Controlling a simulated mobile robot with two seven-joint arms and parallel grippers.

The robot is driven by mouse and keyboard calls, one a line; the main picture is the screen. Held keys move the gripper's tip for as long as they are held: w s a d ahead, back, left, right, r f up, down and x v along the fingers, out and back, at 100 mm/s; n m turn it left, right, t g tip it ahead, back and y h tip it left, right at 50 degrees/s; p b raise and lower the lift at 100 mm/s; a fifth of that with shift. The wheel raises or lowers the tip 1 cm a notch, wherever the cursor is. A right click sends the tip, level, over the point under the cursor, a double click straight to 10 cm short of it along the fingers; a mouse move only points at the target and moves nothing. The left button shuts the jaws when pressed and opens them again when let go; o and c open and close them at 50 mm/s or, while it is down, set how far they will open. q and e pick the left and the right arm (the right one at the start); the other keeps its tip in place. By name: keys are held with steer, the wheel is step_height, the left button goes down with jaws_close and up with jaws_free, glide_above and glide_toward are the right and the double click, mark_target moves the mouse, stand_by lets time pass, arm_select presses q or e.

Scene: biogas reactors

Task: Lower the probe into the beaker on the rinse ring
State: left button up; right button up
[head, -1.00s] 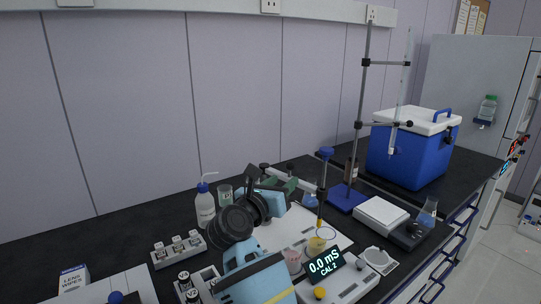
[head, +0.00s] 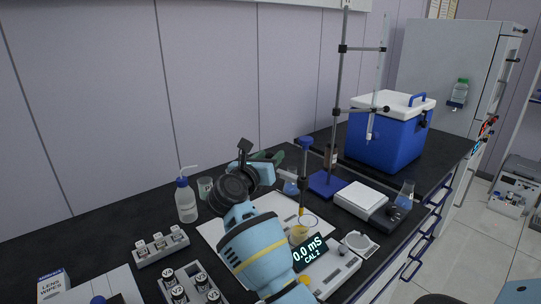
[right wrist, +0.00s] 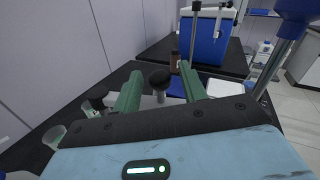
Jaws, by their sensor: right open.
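The probe (head: 303,180) stands upright with a blue head and a yellow lower end. Its lower end is at a small beaker with yellow contents (head: 299,233); I cannot tell if the tip is inside. A pale ring outline shows around the probe's foot, partly hidden. My right gripper (head: 277,160) is open, left of the probe's upper part. In the right wrist view, a black knob on a metal stem (right wrist: 160,80) shows between its green fingers, and the blue probe head (right wrist: 298,10) is at upper right. My left gripper is not in view.
A meter reading 0.0 mS CAL 2 (head: 310,252) stands in front of the beaker. A tall stand (head: 335,110), scale (head: 361,198), blue cooler (head: 385,138) and flask (head: 404,195) are to the right. A wash bottle (head: 186,202) and vial racks (head: 160,246) are left.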

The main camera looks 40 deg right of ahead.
steer(key=shift+w+d, duration=0.25)
steer(key=shift+d, duration=0.15)
jaws_close()
steer(key=shift+f, duration=0.1)
